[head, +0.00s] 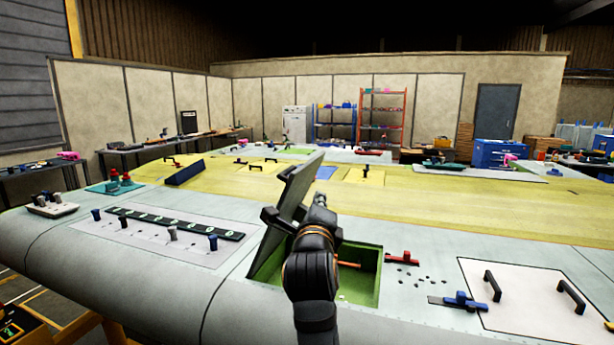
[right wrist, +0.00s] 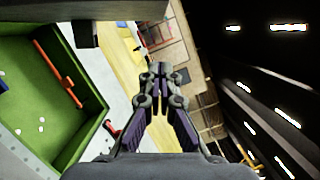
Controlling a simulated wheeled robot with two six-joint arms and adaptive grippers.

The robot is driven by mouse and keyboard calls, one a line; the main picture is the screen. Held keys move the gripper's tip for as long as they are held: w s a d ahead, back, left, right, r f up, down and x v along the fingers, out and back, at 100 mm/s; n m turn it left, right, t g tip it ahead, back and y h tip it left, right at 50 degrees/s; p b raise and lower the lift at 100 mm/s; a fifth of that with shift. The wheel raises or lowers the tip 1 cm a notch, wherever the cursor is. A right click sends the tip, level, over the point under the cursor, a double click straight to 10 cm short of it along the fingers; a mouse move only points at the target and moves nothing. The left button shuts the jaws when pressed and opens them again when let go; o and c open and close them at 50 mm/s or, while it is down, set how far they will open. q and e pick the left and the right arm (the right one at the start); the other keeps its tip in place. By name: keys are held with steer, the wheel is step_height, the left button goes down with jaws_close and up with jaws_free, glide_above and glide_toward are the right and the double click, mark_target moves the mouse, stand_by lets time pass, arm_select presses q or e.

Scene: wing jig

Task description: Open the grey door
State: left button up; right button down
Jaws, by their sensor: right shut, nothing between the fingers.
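The grey door (head: 291,201) is a hatch panel on the wing. It stands steeply raised at the left side of a green-walled opening (head: 364,283), which is uncovered. A dark piece (head: 275,219), perhaps its handle, shows low on the panel. My right gripper (head: 319,200) is just right of the raised door, above the opening; my arm hides part of both. In the right wrist view its fingers (right wrist: 161,75) meet at the tips, empty. The green opening (right wrist: 40,95) lies left of them there. I cannot tell whether the gripper touches the door. My left gripper is out of view.
An orange-red bar (head: 350,264) shows inside the opening. A red clamp (head: 400,257) and blue clamp (head: 462,300) stand to its right, near a white panel (head: 540,297) with black handles. The yellow wing surface behind is mostly clear.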

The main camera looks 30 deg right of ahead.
steer(key=w+d+r+p, duration=0.2)
steer(key=w+p, duration=0.4)
steer(key=w, duration=0.3)
steer(key=shift+w+d+r, duration=0.25)
steer(key=shift+w+d, duration=0.1)
steer(key=shift+d, duration=0.15)
steer(key=shift+d, duration=0.15)
steer(key=shift+w, duration=0.1)
